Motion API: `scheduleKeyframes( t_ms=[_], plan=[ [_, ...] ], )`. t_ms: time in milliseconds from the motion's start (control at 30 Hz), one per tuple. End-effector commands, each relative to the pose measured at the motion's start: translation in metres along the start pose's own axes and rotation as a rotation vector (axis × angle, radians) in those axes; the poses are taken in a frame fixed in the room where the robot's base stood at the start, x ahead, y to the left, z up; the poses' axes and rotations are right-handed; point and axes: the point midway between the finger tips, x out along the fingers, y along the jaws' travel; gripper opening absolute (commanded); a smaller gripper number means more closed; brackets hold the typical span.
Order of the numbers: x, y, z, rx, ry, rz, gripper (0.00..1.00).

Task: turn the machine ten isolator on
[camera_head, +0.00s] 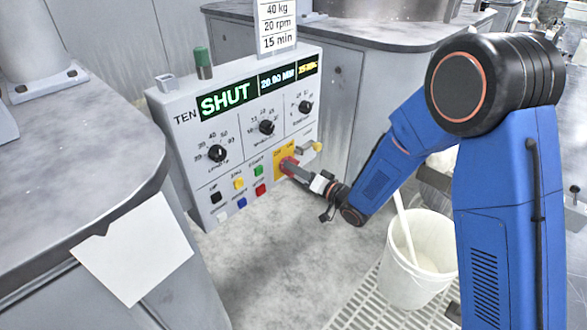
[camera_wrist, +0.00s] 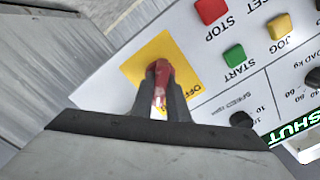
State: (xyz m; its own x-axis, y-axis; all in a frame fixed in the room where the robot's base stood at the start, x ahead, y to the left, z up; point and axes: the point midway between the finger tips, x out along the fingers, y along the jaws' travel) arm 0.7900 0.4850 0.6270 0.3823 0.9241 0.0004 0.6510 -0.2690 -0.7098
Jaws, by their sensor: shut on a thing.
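The control panel (camera_head: 200,175) marked TEN stands on the left of the head view, its display reading SHUT. The isolator is a red handle (camera_wrist: 158,75) on a yellow plate (camera_wrist: 180,48) at the panel's lower right. The yellow plate (camera_head: 279,152) and red handle (camera_head: 288,166) also show in the head view, partly covered by my gripper. My gripper (camera_wrist: 159,93) is shut on the red handle, one finger on each side. In the wrist view the word OFF shows beside the handle; the other label is hidden by the fingers, and I cannot tell the handle's exact angle.
Green START (camera_wrist: 234,56) and red STOP (camera_wrist: 211,10) buttons sit close beside the isolator, with a yellow JOG button (camera_wrist: 279,26). A white bucket (camera_head: 418,262) stands on a floor grating below my arm. A grey machine table (camera_head: 70,150) is at left.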

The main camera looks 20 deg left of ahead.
Motion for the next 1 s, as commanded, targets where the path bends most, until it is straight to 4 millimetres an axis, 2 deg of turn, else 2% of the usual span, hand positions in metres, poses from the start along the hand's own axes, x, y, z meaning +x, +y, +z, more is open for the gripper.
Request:
scheduleKeyframes(
  t_ms=[467,500,533,1000],
  plan=[
    [-0.0012,0.0015,0.0017,0.014,-0.003,0.004,0.00],
    [-0.0013,0.0015,0.0017,0.014,-0.003,0.004,0.24],
    [-0.0012,0.0014,0.0017,0.014,-0.003,0.003,0.31],
    [0.0004,0.0007,0.0001,0.012,0.000,0.001,0.33]
  ],
)
